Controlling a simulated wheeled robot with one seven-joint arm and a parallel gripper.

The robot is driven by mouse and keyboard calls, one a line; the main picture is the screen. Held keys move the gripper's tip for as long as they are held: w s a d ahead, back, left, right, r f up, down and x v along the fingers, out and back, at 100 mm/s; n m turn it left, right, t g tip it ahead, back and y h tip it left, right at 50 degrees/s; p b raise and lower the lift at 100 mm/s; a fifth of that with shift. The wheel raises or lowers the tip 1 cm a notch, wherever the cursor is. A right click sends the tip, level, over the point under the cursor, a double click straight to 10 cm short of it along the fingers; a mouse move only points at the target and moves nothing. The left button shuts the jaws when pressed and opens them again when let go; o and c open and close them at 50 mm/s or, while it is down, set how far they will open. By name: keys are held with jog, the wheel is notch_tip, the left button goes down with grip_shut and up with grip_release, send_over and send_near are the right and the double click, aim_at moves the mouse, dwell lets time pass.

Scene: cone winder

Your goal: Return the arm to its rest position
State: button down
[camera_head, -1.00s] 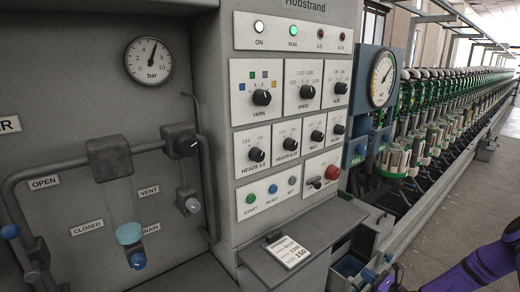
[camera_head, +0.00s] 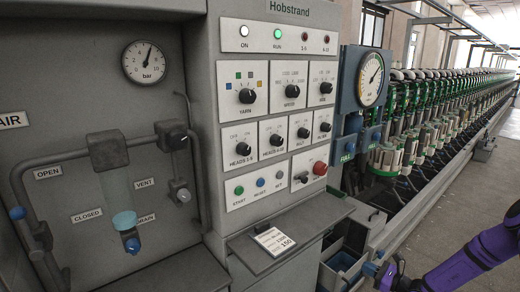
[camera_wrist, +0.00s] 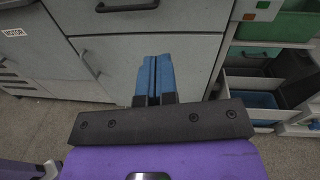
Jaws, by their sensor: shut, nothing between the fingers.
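My gripper shows in the wrist view, its two blue fingers (camera_wrist: 154,76) pressed together with nothing between them. It points toward a grey cabinet front (camera_wrist: 118,62) with dark handles and is apart from any object. In the head view my purple arm (camera_head: 478,256) reaches in at the lower right, with the dark gripper body (camera_head: 398,278) low by the open bins beside the machine. The fingertips are hard to make out there.
The Hobstrand control panel (camera_head: 284,95) stands at the centre, with a card (camera_head: 274,240) on its sloping shelf. Bins (camera_wrist: 258,98) are right of the cabinet. A long row of winding heads (camera_head: 440,115) runs back right. The floor (camera_head: 470,205) beside it is clear.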

jog(key=s+a+r+n+g+h, duration=0.1)
jog(key=s+a+r+n+g, duration=0.4)
jog(key=r, duration=0.7)
jog(key=s+a+r+n+g+h, duration=0.1)
jog(key=s+a+r+n+g, duration=0.15)
jog(key=r+n, duration=0.65)
jog(key=s+a+r+n+g+h, duration=0.25)
jog(key=s+r+g, duration=0.2)
jog(key=r, duration=0.95)
jog(key=s+r+n+t+h, duration=0.1)
jog(key=s+r+n+h, duration=0.1)
jog(key=s+r, duration=0.4)
jog(key=s+r+n+t+h, duration=0.2)
jog(key=s+r, duration=0.4)
jog(key=s, duration=0.6)
jog(key=s+r+n+t+h, duration=0.1)
jog(key=s+r+n+h, duration=0.3)
jog(key=s, duration=0.5)
jog(key=shift+d+r+n+t, duration=0.35)
jog(key=shift+r+n, duration=0.3)
jog(key=shift+r, duration=0.3)
jog(key=shift+a, duration=0.15)
